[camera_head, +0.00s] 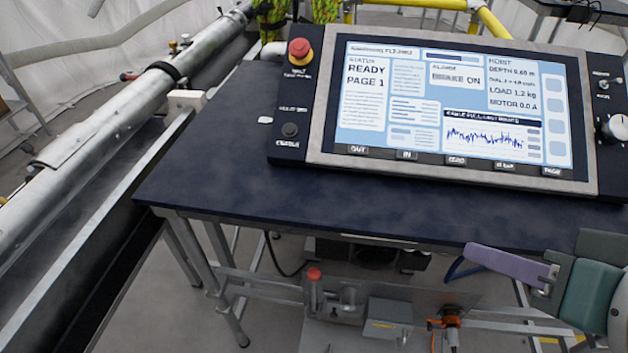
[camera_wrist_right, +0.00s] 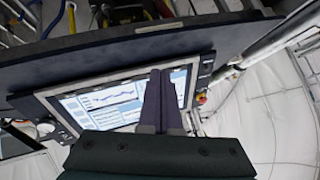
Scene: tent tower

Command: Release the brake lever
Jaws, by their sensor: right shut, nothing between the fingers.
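My right gripper (camera_head: 470,248) is at the lower right of the head view, in front of the table's front edge. Its purple fingers point left and are shut with nothing between them; they also show in the right wrist view (camera_wrist_right: 168,72). A short upright post with a red knob (camera_head: 314,274) stands below the table, left of my right gripper and well apart from it. It looks like the brake lever, but no label on it can be read. The control panel screen (camera_head: 450,105) reads "BRAKE ON". My left gripper is not in view.
The dark table (camera_head: 230,165) carries the panel, which has a red mushroom button (camera_head: 300,48) and a white knob (camera_head: 614,128). A grey box (camera_head: 390,318) and an orange part (camera_head: 450,318) sit near the red-knobbed post. A large metal tube (camera_head: 120,105) runs along the left.

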